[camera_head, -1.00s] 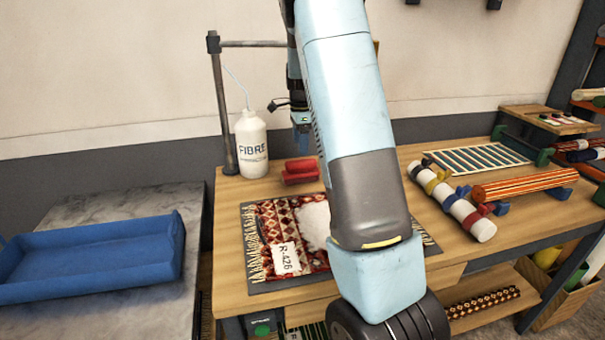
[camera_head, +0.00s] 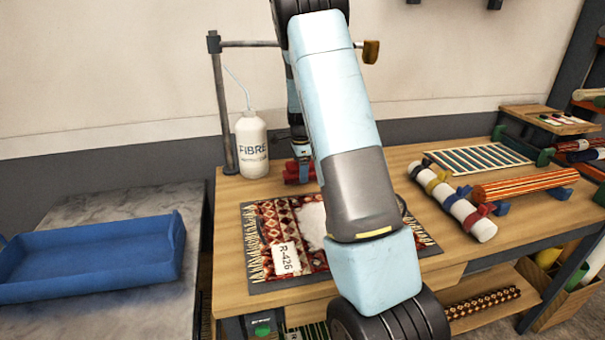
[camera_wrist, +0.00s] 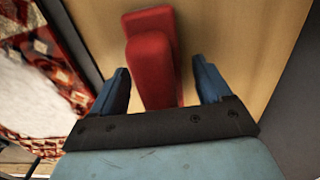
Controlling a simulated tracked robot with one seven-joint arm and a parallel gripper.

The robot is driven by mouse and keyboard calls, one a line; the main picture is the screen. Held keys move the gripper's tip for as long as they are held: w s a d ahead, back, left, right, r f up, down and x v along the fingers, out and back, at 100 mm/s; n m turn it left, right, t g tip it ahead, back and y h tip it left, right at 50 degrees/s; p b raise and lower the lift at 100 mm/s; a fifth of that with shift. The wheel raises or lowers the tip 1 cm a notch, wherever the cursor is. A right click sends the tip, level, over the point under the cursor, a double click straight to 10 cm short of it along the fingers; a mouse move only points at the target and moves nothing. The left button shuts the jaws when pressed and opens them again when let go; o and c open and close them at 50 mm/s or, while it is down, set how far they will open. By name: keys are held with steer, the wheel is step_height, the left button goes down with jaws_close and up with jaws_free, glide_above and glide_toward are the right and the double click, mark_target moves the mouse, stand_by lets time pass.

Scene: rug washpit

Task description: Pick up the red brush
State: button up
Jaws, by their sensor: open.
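The red brush (camera_wrist: 152,65) lies on the wooden bench top. In the wrist view its red body runs between the two blue fingers of my gripper (camera_wrist: 163,85), which is open, with a finger on either side and visible gaps to both. In the head view the red brush (camera_head: 294,172) is partly hidden behind my gripper (camera_head: 301,153) and arm. The gripper points down over it. I cannot tell how far the fingers reach down beside it.
A white FIBRE bottle (camera_head: 251,145) and a dark post (camera_head: 223,105) stand just left of the brush. A patterned rug piece (camera_head: 272,215) tagged R-426 lies in front. Rolled rugs (camera_head: 525,183) lie to the right. A blue tray (camera_head: 90,262) sits on the left table.

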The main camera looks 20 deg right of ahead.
steer(key=shift+f, duration=0.2)
steer(key=c, duration=1.2)
steer(key=shift+c, duration=0.2)
steer(key=shift+r, duration=0.55)
step_height(320, 180, up, 3)
steer(key=shift+s+f, duration=0.15)
steer(key=s+a+r, duration=0.2)
steer(key=s+r, duration=0.2)
steer(key=s, duration=0.2)
steer(key=s+a+r, duration=0.3)
steer(key=s+r, duration=0.2)
steer(key=s, duration=0.1)
steer(key=shift+s+a, duration=0.3)
steer(key=shift+r, duration=0.1)
